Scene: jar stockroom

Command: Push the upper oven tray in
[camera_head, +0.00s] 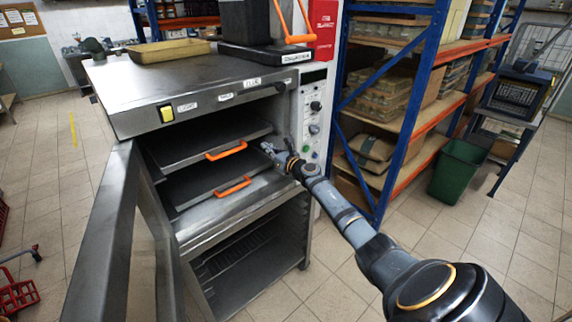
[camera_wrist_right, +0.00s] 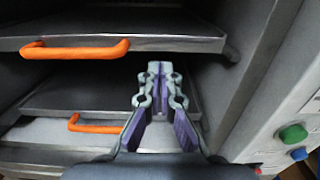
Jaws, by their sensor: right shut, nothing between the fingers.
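The upper oven tray (camera_head: 195,142) is a dark flat sheet with an orange handle (camera_head: 227,151) at its front edge, in the open oven. The lower tray (camera_head: 205,180) with its own orange handle (camera_head: 234,187) sits below it. In the wrist view the upper tray (camera_wrist_right: 185,33) is at the top and the lower tray (camera_wrist_right: 80,93) further down. My right gripper (camera_head: 268,148) is shut and empty at the right side of the oven opening, right of both handles; in the wrist view its fingertips (camera_wrist_right: 160,68) are below the upper tray's front edge. My left gripper is not in view.
The oven door (camera_head: 120,235) stands open at the left. The control panel (camera_head: 314,115) with knobs is right of the opening. A blue and orange shelf rack (camera_head: 412,105) stands further right, with a green bin (camera_head: 459,170) beside it.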

